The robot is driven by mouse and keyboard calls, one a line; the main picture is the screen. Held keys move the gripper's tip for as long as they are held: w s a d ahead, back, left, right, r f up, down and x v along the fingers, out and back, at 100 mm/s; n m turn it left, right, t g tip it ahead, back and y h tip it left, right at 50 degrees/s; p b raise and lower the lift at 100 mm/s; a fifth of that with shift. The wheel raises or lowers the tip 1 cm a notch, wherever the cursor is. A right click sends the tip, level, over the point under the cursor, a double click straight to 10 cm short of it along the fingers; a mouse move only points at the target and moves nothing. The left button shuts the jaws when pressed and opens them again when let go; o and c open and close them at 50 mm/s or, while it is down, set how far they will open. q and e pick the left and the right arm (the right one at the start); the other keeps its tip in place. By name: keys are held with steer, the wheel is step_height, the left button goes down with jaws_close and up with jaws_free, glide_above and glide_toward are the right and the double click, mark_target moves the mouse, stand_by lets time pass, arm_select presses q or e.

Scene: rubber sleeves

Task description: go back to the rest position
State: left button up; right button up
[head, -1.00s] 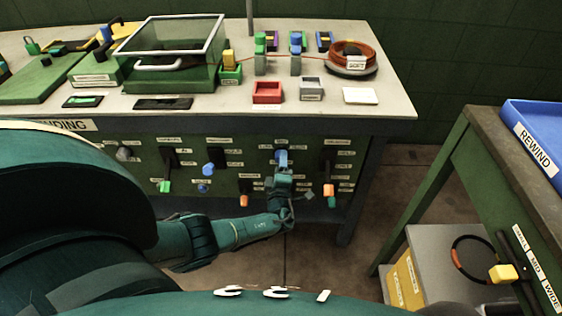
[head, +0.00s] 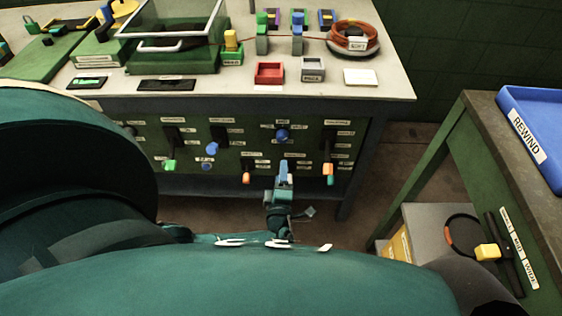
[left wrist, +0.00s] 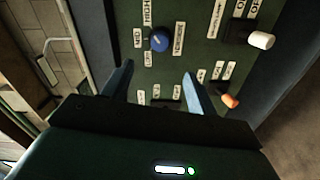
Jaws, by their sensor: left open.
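My left gripper (head: 284,172) is in front of the lower part of the bench's control panel (head: 228,160) in the head view. In the left wrist view, its two blue fingers (left wrist: 157,85) are spread apart with nothing between them. A blue knob (left wrist: 159,39) on the panel lies beyond the fingertips, clear of them; it also shows in the head view (head: 282,134). An orange-tipped lever (left wrist: 230,101) is right of the fingers. My right gripper is not seen in either view.
The bench top (head: 420,0) holds a glass-lidded box (head: 172,62), a red tray (head: 269,72) and a coil of orange tubing (head: 353,36). A side table (head: 480,115) with a blue REWIND tray (head: 535,125) stands at right. Floor shows between them.

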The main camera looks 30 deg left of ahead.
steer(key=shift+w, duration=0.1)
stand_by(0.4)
arm_select(q)
steer(key=s+d+r+n+g+h, duration=0.1)
steer(key=s+n+g, duration=0.5)
steer(key=n, duration=0.9)
steer(key=s+d+r+n+g+h, duration=0.1)
steer(key=s+n+g, duration=0.55)
steer(key=n, duration=0.95)
steer(key=s+d+r+n+h, duration=0.35)
steer(key=s+r+n, duration=0.2)
steer(key=n, duration=0.25)
steer(key=s+d+r+n+h, duration=0.2)
steer(key=s+r+n+h, duration=0.3)
steer(key=n, duration=0.4)
steer(key=w+d+f+m+t+h+p, duration=0.1)
steer(key=w+d+t+h+p, duration=0.1)
steer(key=w+d+t+p, duration=0.2)
steer(key=w+d+t, duration=0.2)
steer(key=t, duration=0.1)
steer(key=shift+w+d+t, duration=0.3)
steer(key=shift+d+t, duration=0.05)
steer(key=shift+d, duration=0.05)
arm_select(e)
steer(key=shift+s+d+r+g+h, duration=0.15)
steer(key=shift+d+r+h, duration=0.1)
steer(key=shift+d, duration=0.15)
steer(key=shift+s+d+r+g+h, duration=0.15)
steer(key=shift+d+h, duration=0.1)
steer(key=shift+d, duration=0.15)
